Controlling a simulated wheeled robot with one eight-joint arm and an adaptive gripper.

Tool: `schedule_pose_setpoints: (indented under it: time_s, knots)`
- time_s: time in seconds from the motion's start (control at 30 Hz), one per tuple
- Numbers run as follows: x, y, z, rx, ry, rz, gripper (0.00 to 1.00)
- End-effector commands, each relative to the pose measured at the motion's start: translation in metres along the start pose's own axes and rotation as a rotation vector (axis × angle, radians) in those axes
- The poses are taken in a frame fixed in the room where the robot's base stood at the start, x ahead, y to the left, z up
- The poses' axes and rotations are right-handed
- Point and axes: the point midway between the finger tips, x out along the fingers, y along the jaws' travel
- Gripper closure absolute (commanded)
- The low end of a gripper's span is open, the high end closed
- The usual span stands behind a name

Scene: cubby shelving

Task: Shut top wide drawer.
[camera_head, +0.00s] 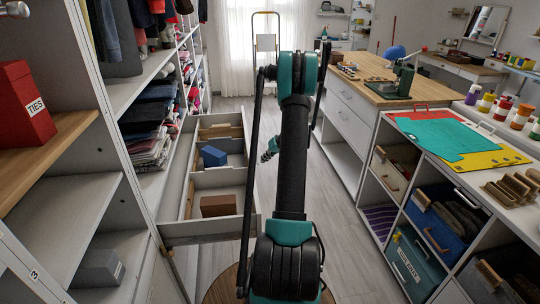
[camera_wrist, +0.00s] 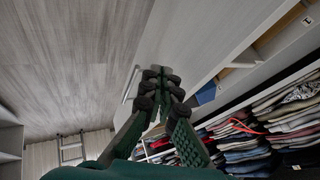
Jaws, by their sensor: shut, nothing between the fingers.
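The wide drawer (camera_head: 205,229) stands pulled out from the left shelving in the head view. Its inside is divided into compartments, with a blue box (camera_head: 213,156) and a brown box (camera_head: 218,205) in them. In the wrist view the drawer's pale front panel (camera_wrist: 205,35) fills the upper middle, with a light bar handle (camera_wrist: 129,84) on it. My gripper (camera_wrist: 160,72) is shut and empty, its fingertips in front of the panel near the handle; I cannot tell whether they touch. In the head view my gripper (camera_head: 270,149) shows small beside the drawer's front, partly behind my arm.
Folded clothes (camera_head: 150,125) fill the left shelves, also seen in the wrist view (camera_wrist: 290,115). A red box (camera_head: 24,103) sits on the near left shelf. A wood-topped cabinet (camera_head: 350,110) and a bin unit (camera_head: 400,205) line the right. Grey floor (camera_head: 335,225) is clear between.

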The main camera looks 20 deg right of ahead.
Motion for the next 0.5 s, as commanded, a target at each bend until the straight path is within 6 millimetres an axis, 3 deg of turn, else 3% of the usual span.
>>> schedule_pose_setpoints:
  time_s: [0.03, 0.2, 0.5]
  knots:
    - [0.003, -0.011, 0.0, -0.003, -0.001, -0.002, 1.0]
    - [0.011, -0.026, 0.0, -0.002, -0.001, -0.001, 1.0]
    - [0.014, -0.033, 0.0, 0.0, 0.0, -0.001, 1.0]
